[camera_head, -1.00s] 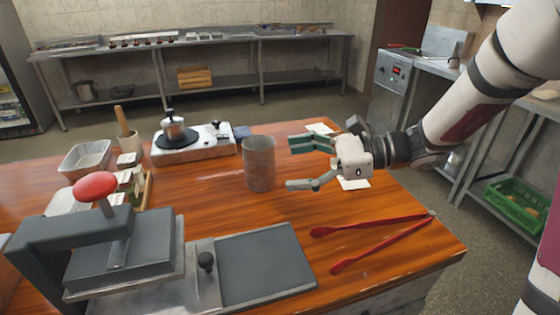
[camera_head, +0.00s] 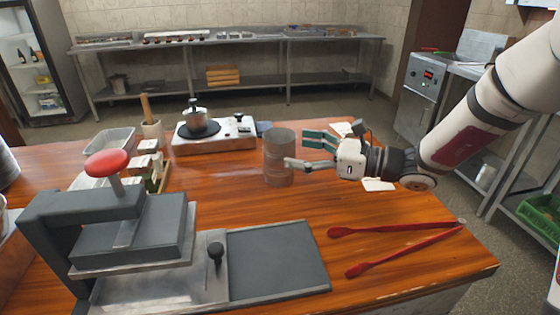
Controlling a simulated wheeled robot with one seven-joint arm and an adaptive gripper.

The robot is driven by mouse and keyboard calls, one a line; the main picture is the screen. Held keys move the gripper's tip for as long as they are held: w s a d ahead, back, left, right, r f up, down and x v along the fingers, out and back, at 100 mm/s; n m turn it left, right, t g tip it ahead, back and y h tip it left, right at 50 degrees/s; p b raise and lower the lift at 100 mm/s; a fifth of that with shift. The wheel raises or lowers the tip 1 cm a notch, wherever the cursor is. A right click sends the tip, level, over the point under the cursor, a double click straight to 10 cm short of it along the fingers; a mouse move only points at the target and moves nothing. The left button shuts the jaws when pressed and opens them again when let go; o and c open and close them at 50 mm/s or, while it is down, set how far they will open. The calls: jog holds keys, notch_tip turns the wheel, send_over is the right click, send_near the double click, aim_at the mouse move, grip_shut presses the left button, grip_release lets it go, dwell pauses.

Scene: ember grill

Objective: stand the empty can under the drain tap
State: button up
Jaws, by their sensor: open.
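The can is a plain grey metal cylinder (camera_head: 278,160), standing upright on the wooden table right of the hot plate. Its inside cannot be seen. My gripper (camera_head: 297,150) is open at its right side, with its fingers pointing left. The nearer fingertip overlaps the can's right edge in the picture. The darker green far finger lies just right of the can's upper part. I cannot tell whether either finger touches it. No drain tap can be made out in this view.
A press with a red knob (camera_head: 107,163) and a grey plate fills the front left. Red tongs (camera_head: 400,232) lie front right. A hot plate with a small pot (camera_head: 200,122) stands behind left. Bare wood lies in front of the can.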

aim_at(279, 145)
jog(key=x, duration=0.5)
jog(key=shift+s+a+r, duration=0.15)
jog(key=shift+s+a, duration=0.05)
jog(key=c, duration=1.4)
jog(key=shift+r, duration=0.15)
